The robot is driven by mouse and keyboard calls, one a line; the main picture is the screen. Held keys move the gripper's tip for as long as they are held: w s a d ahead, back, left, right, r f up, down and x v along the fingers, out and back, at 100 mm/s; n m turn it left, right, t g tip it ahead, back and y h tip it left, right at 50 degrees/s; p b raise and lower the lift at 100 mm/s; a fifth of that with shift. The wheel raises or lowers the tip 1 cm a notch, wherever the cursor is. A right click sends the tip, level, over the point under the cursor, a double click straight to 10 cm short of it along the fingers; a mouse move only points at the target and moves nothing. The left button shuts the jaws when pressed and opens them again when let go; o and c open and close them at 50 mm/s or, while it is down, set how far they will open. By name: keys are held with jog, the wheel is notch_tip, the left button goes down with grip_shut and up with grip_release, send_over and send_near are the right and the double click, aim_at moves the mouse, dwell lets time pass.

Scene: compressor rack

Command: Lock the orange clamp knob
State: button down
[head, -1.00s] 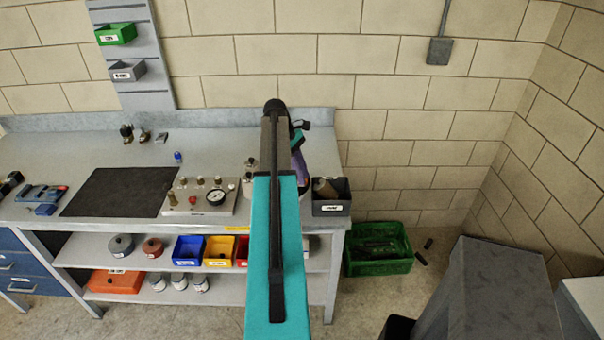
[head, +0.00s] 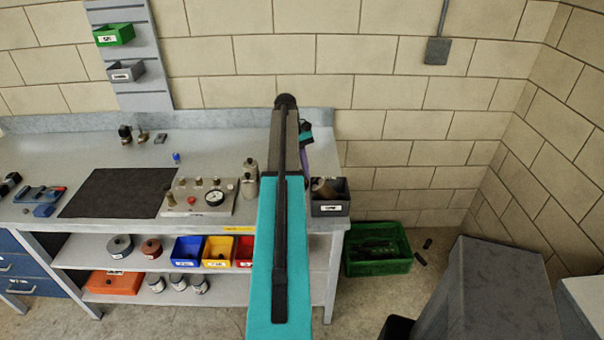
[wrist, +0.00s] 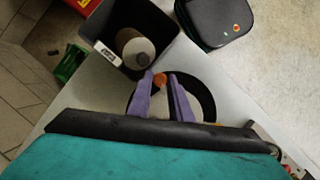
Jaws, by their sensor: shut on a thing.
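The orange clamp knob (wrist: 159,79) is small and shows in the wrist view between the tips of my gripper's purple fingers (wrist: 161,88). My gripper is shut on it. A dark ring (wrist: 208,96) lies around and behind the fingers on the light bench top. In the head view my arm hides the knob, and only a sliver of the purple fingers (head: 304,160) shows to its right. How far the knob is turned cannot be told.
A black bin (wrist: 104,34) holding a brown and white roll stands close by, also at the bench's right end (head: 329,207). A black rounded case (wrist: 214,18) lies nearby. Two metal canisters (head: 249,186) and a gauge panel (head: 203,204) stand left of my arm.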

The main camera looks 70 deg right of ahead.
jog(key=shift+w, duration=0.1)
jog(key=c, duration=1.6)
grip_release()
jog(key=shift+b+v, duration=0.6)
jog(key=shift+v, duration=0.6)
jog(key=p+v, duration=0.6)
jog(key=v, duration=0.3)
jog(key=shift+w+d+r, duration=0.1)
jog(key=shift+r, duration=0.15)
